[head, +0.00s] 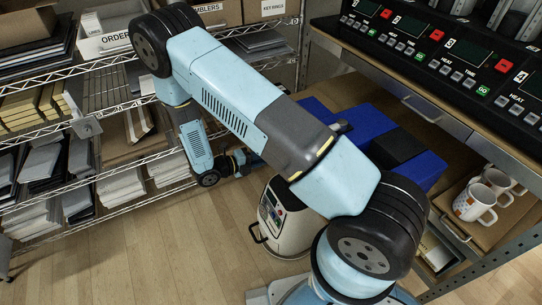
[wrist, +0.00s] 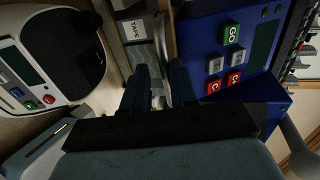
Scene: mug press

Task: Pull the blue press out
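The blue press (head: 420,167) sits on the wooden shelf under the counter in the head view, partly hidden behind my arm. In the wrist view the blue press (wrist: 203,68) fills the right side, its panel showing a green GO button, grey buttons and red C+ and C- buttons. My gripper (wrist: 160,78) points toward the gap left of that panel. Its two dark fingers stand apart with nothing visible held between them. The right finger is close to the press's side; I cannot tell whether they touch.
A white press (head: 292,222) stands left of the blue one; it also shows in the wrist view (wrist: 50,40). White mugs (head: 474,203) stand on the shelf at right. The counter (head: 455,122) with control panels overhangs. Wire shelves (head: 75,130) line the left.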

